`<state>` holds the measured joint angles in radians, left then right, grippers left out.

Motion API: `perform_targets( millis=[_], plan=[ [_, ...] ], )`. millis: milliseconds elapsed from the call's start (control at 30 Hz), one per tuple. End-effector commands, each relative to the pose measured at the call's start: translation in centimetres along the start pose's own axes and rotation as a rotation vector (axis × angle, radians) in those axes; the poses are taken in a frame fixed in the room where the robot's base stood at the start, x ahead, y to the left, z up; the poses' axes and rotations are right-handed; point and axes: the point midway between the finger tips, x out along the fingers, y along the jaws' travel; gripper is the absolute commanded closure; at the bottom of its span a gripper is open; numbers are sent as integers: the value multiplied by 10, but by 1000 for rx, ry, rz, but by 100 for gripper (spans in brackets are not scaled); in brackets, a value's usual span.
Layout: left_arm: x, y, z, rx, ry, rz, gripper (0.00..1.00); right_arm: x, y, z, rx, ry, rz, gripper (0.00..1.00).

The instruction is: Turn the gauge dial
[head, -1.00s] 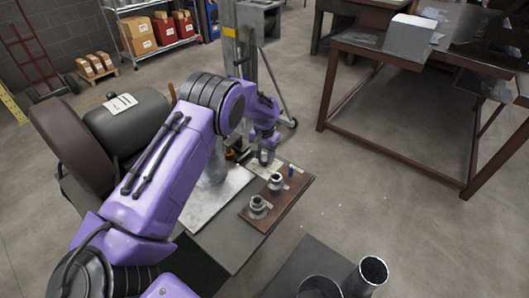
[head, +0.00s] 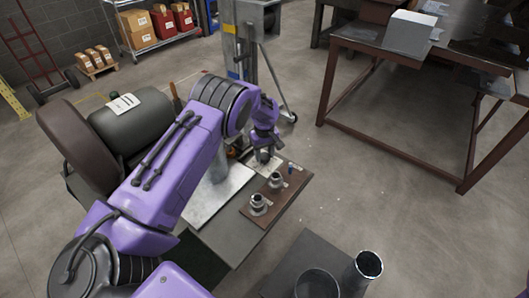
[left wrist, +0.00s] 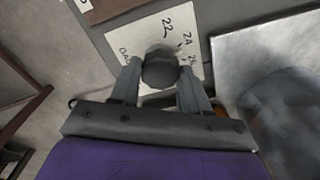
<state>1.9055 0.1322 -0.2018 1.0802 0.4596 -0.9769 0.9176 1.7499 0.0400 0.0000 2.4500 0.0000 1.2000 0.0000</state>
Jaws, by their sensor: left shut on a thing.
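The gauge dial (left wrist: 160,70) is a dark round knob on a white card (left wrist: 128,38) marked with numbers such as 22 and 24, seen in the left wrist view. My left gripper (left wrist: 160,82) has one finger on each side of the knob and is shut on it. In the head view my left gripper (head: 264,155) reaches down to the card at the far end of the bench, where the dial itself is mostly hidden. My right gripper is not in view.
A brown board (head: 290,206) with two metal fittings (head: 259,204) (head: 276,181) lies beside the gripper. A shiny metal sheet (head: 205,206) lies to its left. Open metal tubes (head: 368,265) stand at the front. A brown-framed table (head: 400,45) stands at the right, with clear floor between.

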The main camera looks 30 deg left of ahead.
Motion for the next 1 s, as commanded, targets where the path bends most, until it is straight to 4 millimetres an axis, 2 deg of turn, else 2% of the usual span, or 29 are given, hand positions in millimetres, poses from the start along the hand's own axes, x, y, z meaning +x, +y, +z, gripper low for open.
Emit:
perform_targets(
  millis=[400, 1000],
  plan=[
    [-2, 1, -1, -210, 4, 3, 85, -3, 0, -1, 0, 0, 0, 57],
    [-2, 1, -2, -248, 5, 4, 85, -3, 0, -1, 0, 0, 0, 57]
  ],
)
